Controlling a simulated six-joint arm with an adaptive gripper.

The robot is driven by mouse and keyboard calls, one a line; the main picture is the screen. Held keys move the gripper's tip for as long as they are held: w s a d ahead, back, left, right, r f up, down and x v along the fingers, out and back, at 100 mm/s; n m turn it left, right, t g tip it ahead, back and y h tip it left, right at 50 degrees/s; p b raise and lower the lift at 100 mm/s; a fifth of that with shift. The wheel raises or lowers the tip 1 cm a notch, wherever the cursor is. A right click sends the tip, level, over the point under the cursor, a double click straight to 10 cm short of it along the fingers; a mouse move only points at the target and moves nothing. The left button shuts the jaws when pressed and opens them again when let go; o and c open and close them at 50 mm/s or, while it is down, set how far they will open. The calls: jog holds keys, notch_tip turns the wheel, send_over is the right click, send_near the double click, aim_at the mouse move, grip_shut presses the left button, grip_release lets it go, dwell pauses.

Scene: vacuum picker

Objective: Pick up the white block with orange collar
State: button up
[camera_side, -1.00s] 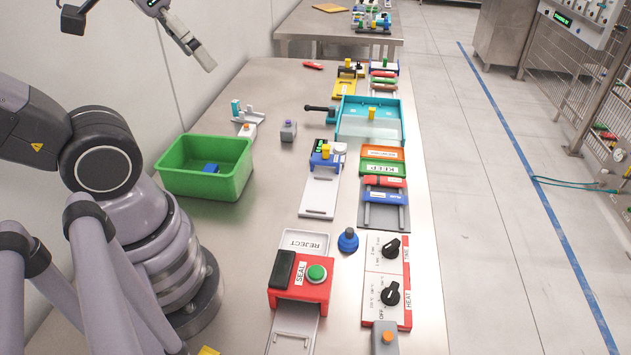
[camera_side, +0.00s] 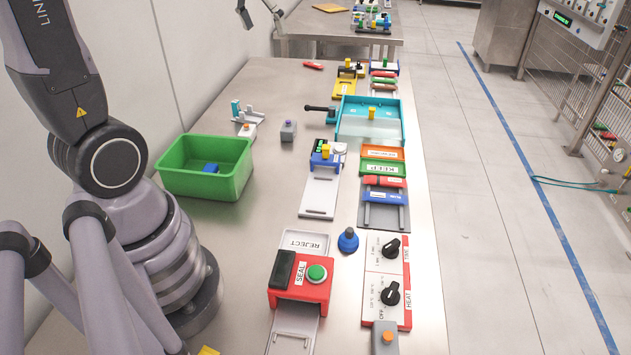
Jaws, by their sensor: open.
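A small white block with an orange top band (camera_side: 248,130) stands by the white holder at the far left of the table, behind the green bin. It is small here, and its exact seating cannot be told. Only the lower end of my gripper (camera_side: 274,10) shows at the top edge, high above the table and well apart from the block. It is open, with no object seen in it; most of it is out of the frame.
The green bin (camera_side: 205,190) holds a blue piece (camera_side: 211,168). A grey block (camera_side: 288,131) stands right of the white holder (camera_side: 252,115). The red seal station (camera_side: 301,287), white slide (camera_side: 319,192) and teal tray (camera_side: 370,134) stand farther right. Bare table lies between bin and slide.

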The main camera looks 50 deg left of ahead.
jog(key=w+a+f+n+g, duration=0.1)
jog(key=w+a+f, duration=0.15)
jog(key=a, duration=0.25)
jog(key=w+a+f+n, duration=0.1)
jog(key=w+a+f, duration=0.1)
jog(key=a+f, duration=0.2)
jog(key=n+g, duration=0.2)
jog(key=n, duration=0.1)
send_near(246, 127)
jog(key=f, duration=0.6)
jog(key=shift+a+f, duration=0.1)
jog(key=shift+a, duration=0.2)
jog(key=shift+w+a+f, duration=0.15)
jog(key=shift+f, duration=0.8)
jog(key=shift+w+a+f, duration=0.15)
jog(key=shift+f, duration=0.8)
jog(key=shift+w+a+f, duration=0.15)
jog(key=shift+f, duration=0.8)
jog(key=c, duration=1.3)
jog(key=shift+r, duration=0.1)
